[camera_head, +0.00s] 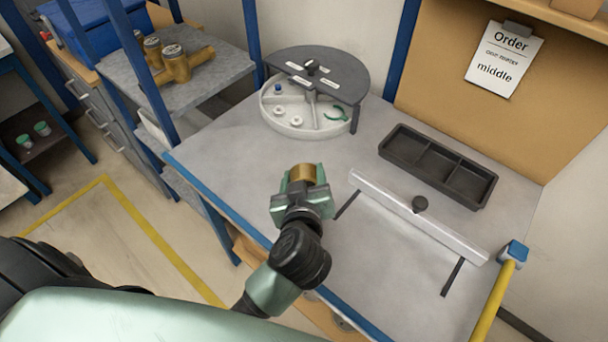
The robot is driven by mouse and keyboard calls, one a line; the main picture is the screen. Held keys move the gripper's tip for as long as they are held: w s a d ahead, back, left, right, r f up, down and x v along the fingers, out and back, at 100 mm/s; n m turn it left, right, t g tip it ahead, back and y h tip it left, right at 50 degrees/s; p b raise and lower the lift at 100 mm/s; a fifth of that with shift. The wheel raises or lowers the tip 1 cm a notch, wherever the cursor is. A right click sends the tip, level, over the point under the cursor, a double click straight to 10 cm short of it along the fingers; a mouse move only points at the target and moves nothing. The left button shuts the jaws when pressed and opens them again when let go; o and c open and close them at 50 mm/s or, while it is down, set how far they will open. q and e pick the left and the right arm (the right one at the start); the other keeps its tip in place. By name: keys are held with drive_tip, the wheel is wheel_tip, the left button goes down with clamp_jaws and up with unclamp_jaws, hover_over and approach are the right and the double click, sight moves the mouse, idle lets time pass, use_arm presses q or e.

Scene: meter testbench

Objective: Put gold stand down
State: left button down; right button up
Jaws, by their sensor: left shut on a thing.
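A gold stand (303,173), a short brass-coloured cylinder, shows at the tip of my left gripper (303,186). The gripper is shut on it, with the jaws around its sides. The gripper and stand appear over the left part of the grey bench top (225,145), near its blue front edge. I cannot tell whether the stand touches the bench or is above it; its lower part is hidden by the gripper. My right gripper does not show.
A round white sectioned tray (297,129) under a dark half-round shelf (338,70) stands at the back. A black three-compartment tray (436,166) lies at right, behind a white bar (385,202) with a black knob. Brass meter bodies (178,65) sit on a side shelf.

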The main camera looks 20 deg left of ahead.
use_arm(q)
drive_tip(key=shift+r, duration=0.1)
drive_tip(key=c, duration=0.9)
unclamp_jaws()
drive_tip(key=shift+f, duration=0.2)
drive_tip(key=shift+c, duration=0.2)
drive_tip(key=o, duration=0.4)
drive_tip(key=shift+r, duration=0.1)
